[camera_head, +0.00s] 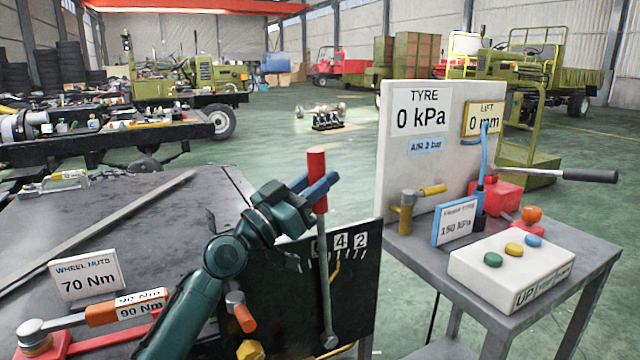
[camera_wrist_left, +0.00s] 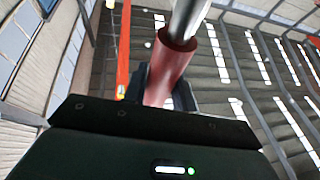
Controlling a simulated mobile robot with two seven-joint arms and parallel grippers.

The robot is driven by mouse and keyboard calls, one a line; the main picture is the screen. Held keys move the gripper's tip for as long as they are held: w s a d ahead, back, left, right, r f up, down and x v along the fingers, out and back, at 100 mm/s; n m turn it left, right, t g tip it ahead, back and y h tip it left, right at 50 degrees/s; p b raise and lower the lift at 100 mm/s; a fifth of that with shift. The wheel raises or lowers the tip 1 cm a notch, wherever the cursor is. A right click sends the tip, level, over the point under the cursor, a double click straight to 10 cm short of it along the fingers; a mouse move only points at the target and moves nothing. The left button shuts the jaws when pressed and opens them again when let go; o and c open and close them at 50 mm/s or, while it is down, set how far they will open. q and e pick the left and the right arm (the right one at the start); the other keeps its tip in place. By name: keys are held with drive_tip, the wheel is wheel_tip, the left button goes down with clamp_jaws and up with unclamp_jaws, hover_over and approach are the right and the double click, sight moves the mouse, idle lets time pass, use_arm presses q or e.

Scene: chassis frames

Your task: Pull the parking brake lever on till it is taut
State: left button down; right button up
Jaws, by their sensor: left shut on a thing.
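The parking brake lever (camera_head: 324,270) is a grey metal rod with a red grip (camera_head: 317,165), standing nearly upright in front of a dark panel (camera_head: 290,312). My right gripper is in neither view.
A grey table (camera_head: 130,215) at left bears a torque wrench with an orange block (camera_head: 125,308) and a "Wheel nuts 70 Nm" sign (camera_head: 87,279). A cart (camera_head: 555,300) at right bears a gauge board (camera_head: 440,110), a button box (camera_head: 510,268) and a black-handled bar (camera_head: 590,175).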

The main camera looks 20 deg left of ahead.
use_arm(q)
drive_tip(key=c, duration=1.1)
unclamp_jaws()
wheel_tip(320, 180, up, 9)
drive_tip(key=p, duration=0.3)
drive_tip(key=shift+r+p, duration=0.1)
drive_tip(key=shift+p, duration=0.25)
drive_tip(key=shift+r, duration=0.45)
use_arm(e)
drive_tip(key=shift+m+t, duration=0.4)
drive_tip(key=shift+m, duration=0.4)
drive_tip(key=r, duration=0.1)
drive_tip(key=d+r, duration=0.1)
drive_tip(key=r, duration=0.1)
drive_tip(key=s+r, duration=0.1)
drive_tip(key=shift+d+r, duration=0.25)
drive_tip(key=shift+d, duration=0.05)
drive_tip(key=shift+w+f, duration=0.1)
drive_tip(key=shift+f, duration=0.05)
use_arm(q)
drive_tip(key=shift+f, duration=0.1)
